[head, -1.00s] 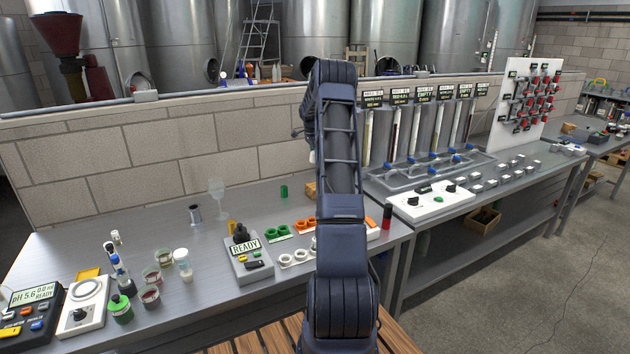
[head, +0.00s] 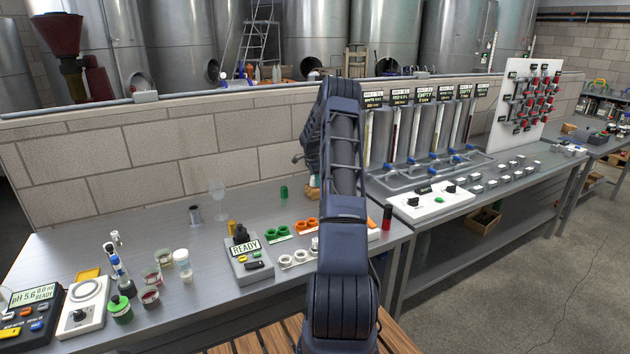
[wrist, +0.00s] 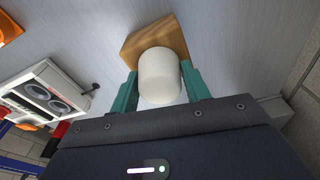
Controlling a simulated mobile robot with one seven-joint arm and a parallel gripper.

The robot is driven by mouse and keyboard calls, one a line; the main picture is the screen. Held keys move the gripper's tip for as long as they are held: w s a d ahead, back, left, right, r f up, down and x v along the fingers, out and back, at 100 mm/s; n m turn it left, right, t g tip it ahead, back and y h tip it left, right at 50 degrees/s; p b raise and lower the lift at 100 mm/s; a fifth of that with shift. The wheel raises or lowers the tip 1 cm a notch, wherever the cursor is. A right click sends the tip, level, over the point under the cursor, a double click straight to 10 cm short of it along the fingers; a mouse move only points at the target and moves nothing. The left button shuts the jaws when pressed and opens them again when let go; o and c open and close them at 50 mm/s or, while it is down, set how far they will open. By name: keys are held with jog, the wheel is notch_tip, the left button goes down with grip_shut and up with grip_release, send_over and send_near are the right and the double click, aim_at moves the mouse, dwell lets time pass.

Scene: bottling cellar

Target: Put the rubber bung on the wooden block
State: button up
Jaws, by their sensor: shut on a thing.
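The rubber bung (wrist: 160,78) is a pale, rounded piece in the wrist view. My gripper (wrist: 160,72) is shut on it, with one green finger on each side. The wooden block (wrist: 142,40) lies just beyond the bung, which overlaps it in this view. I cannot tell whether the bung touches the block. In the head view the wooden block (head: 312,192) shows partly at the left edge of my arm, near the back of the bench. My arm hides most of the gripper and the bung there.
A green cylinder (head: 284,192) stands left of the block. Green rings (head: 277,233) and orange rings (head: 305,225) lie in front. A brick wall (head: 170,155) runs behind the bench.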

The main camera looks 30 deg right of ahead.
aim_at(312, 177)
jog(key=o, duration=1)
notch_tip(312, 177, up, 12)
jog(key=a, duration=0.2)
jog(key=s+a+r+n+t, duration=0.2)
jog(key=s+a+r+n, duration=0.7)
jog(key=s+a+r, duration=1.25)
jog(key=s+a+f+n+t, duration=0.1)
jog(key=s+a+n, duration=0.2)
jog(key=s, duration=0.8)
jog(key=s+a+f+n+t+y, duration=0.1)
jog(key=s+a+n, duration=0.2)
jog(key=s, duration=0.7)
jog(key=s+a+n, duration=0.4)
jog(key=s, duration=0.7)
jog(key=shift+s+a+f+t, duration=0.3)
jog(key=shift+a+f+t, duration=0.05)
jog(key=shift+f+t, duration=0.05)
